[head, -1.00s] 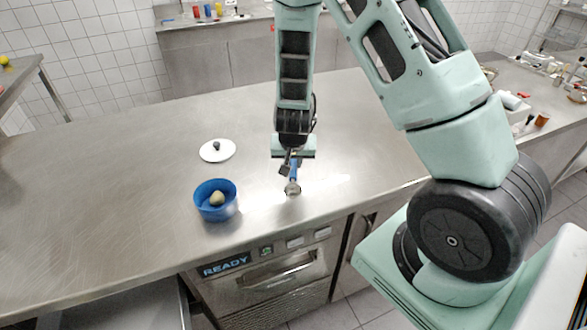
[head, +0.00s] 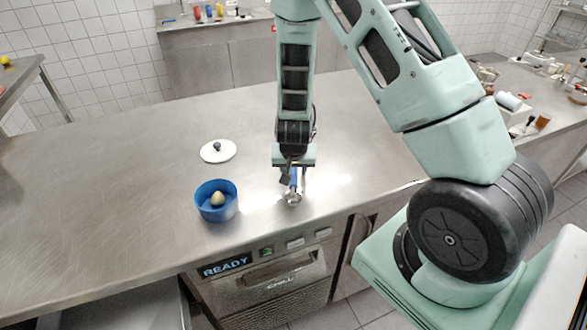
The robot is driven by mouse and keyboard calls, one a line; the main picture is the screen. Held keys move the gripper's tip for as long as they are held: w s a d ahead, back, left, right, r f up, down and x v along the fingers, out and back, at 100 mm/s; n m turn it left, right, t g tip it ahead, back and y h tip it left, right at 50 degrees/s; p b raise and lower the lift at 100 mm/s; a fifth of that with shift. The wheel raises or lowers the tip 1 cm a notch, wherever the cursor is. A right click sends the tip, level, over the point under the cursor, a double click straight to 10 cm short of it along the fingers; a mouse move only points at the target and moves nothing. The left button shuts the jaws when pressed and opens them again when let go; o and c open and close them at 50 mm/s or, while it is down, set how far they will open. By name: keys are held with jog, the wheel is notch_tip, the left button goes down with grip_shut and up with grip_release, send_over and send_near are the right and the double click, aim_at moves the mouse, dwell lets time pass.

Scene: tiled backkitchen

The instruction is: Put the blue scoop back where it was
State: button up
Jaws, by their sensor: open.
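The blue scoop (head: 293,198) has a blue handle and a round metal head. It is on or just above the steel counter near the front edge, below my arm; I cannot tell whether it touches the top. My gripper (head: 294,181) is open, with its fingers pointing down on either side of the blue handle. The upper handle is partly hidden by the gripper.
A blue bowl (head: 208,212) with a round beige item (head: 218,199) stands left of the scoop. A white lid (head: 218,153) with a dark knob lies behind the bowl. The counter (head: 100,200) is clear to the left. A chiller (head: 268,279) sits under the front edge.

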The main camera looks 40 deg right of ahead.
aim_at(294, 183)
jog(key=p+v, duration=0.2)
jog(key=v, duration=1)
jog(key=s+a+r+n+g+y, duration=0.1)
jog(key=s+a+r+n+y, duration=0.25)
jog(key=a, duration=0.55)
jog(key=s+a+r+n+y, duration=0.2)
jog(key=s+a+r+n, duration=0.2)
jog(key=a, duration=0.6)
jog(key=s+a+r+n+g+h, duration=0.1)
jog(key=s+a+r+n, duration=0.1)
jog(key=s, duration=0.5)
jog(key=s+a+r+n+g+h, duration=0.1)
jog(key=s+r+n, duration=0.3)
jog(key=s+n, duration=0.2)
jog(key=shift+s+a, duration=0.35)
jog(key=shift+s, duration=0.5)
